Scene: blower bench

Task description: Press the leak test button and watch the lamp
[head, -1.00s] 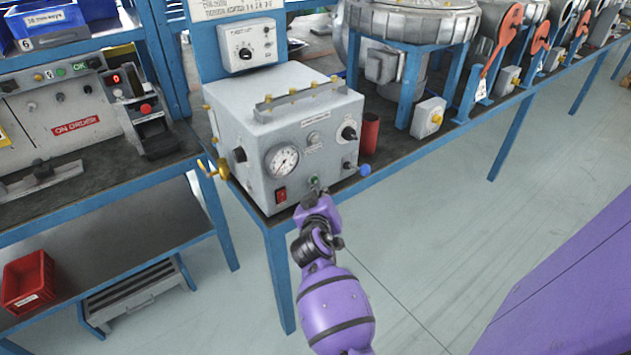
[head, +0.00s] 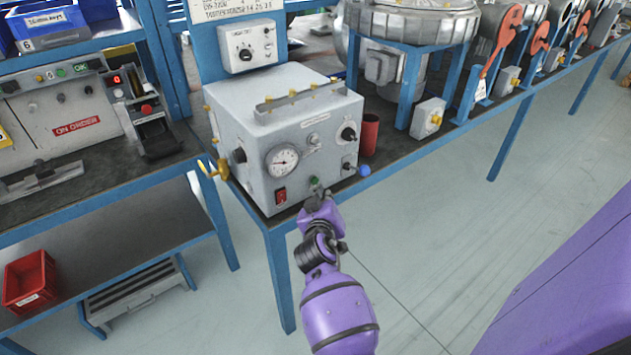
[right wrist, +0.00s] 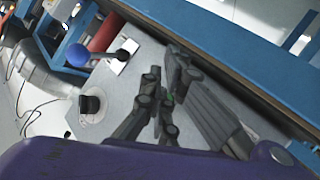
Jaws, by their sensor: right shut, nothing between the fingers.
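The grey test box (head: 235,110) stands on the bench corner. A small green button (head: 314,182) is low on its front panel, right of the red rocker switch (head: 281,195). My right gripper (head: 318,193) is shut and empty, its tips at or just in front of the green button; I cannot tell whether they touch. In the right wrist view the closed fingers (right wrist: 165,103) point at the panel, with a trace of green by the tips. A small pale round fitting (head: 314,140), possibly the lamp, shows no clear glow. My left gripper is out of view.
A round gauge (head: 282,160), a black knob (head: 348,134) and a blue-ended lever (head: 363,171) surround the button area. The blue lever ball also shows in the right wrist view (right wrist: 77,55). A red cylinder (head: 369,135) stands right of the box. The floor in front is clear.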

